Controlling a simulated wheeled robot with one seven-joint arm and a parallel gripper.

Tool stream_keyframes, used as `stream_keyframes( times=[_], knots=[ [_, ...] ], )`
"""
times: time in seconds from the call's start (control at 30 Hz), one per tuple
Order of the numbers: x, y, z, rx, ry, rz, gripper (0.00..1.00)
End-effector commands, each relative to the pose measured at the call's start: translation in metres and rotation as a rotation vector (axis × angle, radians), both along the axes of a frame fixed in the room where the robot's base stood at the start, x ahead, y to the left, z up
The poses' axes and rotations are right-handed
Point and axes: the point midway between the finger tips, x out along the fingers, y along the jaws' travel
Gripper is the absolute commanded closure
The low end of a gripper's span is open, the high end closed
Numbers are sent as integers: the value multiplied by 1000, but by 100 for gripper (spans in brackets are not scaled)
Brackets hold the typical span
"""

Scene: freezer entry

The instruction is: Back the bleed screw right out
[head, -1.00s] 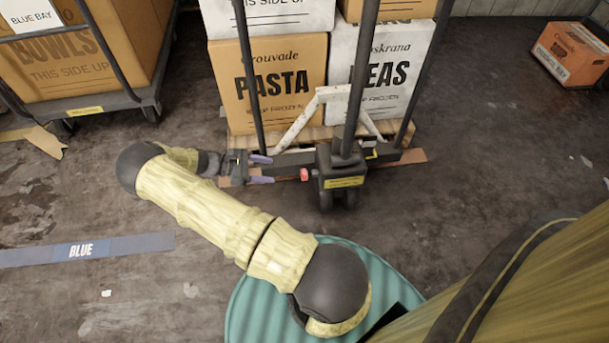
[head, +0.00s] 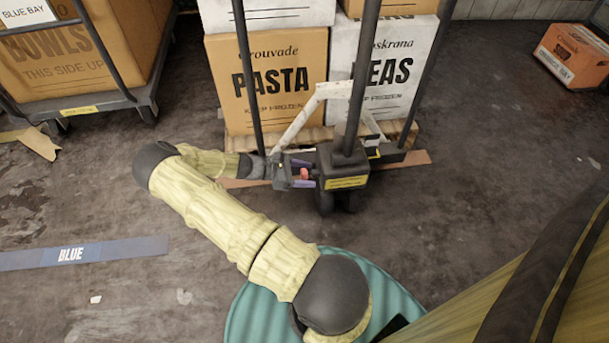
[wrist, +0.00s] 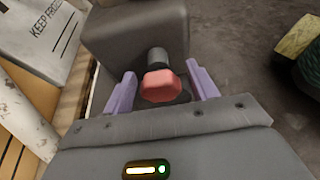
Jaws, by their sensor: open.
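The bleed screw (wrist: 161,86) has a red, many-sided head on a grey shank that comes out of a dark block (wrist: 135,32) in the wrist view. In the head view the red screw head (head: 305,174) shows at the left side of the pump block (head: 343,172), which has a yellow label. My gripper (wrist: 163,92) is open, with one purple finger on each side of the screw head. Gaps show between the fingers and the head. In the head view my gripper (head: 303,173) reaches the block from the left.
Behind the block stands a pallet stacked with a PASTA box (head: 268,85) and a white PEAS box (head: 385,80). A loaded cart (head: 90,105) is at the far left. An orange box (head: 574,55) lies at the right. Floor is clear at the right.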

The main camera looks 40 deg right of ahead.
Motion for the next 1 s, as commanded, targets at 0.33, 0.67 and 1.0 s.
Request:
stream_keyframes(
  times=[0.33,0.67,1.0],
  knots=[
    [0,0,0,0,0,0,79],
    [0,0,2,12,18,-1,85],
    [1,0,4,98,152,-2,85]
  ],
)
